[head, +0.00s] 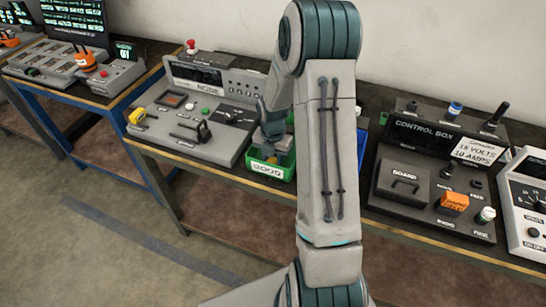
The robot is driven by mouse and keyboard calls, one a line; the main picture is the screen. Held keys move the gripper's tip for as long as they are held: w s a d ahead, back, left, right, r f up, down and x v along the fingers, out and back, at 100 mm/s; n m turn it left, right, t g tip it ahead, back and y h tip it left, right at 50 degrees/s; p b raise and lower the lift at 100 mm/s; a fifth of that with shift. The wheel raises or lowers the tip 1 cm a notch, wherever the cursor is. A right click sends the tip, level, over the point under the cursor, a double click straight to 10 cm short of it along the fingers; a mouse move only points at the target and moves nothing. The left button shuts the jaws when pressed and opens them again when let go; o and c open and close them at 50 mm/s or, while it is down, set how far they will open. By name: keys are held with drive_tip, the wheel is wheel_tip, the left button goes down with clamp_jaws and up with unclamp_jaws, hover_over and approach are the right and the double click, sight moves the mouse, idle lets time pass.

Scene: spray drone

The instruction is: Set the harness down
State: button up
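My arm reaches across the middle of the head view, and my gripper (270,143) points down over a small green bin (284,170) on the workbench. My arm covers part of the gripper, and its fingers are too small to tell open from shut. Small yellow and blue bits show at the bin's opening, just below the gripper. I cannot make out a harness for certain, in the gripper or on the bench.
A grey console (228,88) with knobs and a handle stands left of the bin. A dark control box (432,135) stands right of my arm, with an orange block (454,202) on it. A blue-framed table (105,100) with equipment is at the far left. The floor in front is clear.

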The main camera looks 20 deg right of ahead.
drive_tip(key=shift+f, duration=0.15)
drive_tip(key=o, duration=1.1)
drive_tip(key=shift+c, duration=0.2)
drive_tip(key=shift+r, duration=0.2)
wheel_tip(320, 180, up, 12)
drive_tip(key=b, duration=0.1)
drive_tip(key=s+a+r+m+t, duration=0.1)
drive_tip(key=s+a+r+m, duration=0.2)
drive_tip(key=s+m, duration=0.4)
drive_tip(key=s+a+r+m+t, duration=0.1)
drive_tip(key=s+a+r+m, duration=0.2)
drive_tip(key=s+m, duration=0.4)
drive_tip(key=s+a+r+m+t, duration=0.1)
drive_tip(key=s+a+r+m, duration=0.3)
drive_tip(key=m, duration=0.9)
drive_tip(key=shift+s+r, duration=0.85)
drive_tip(key=shift+s, duration=0.75)
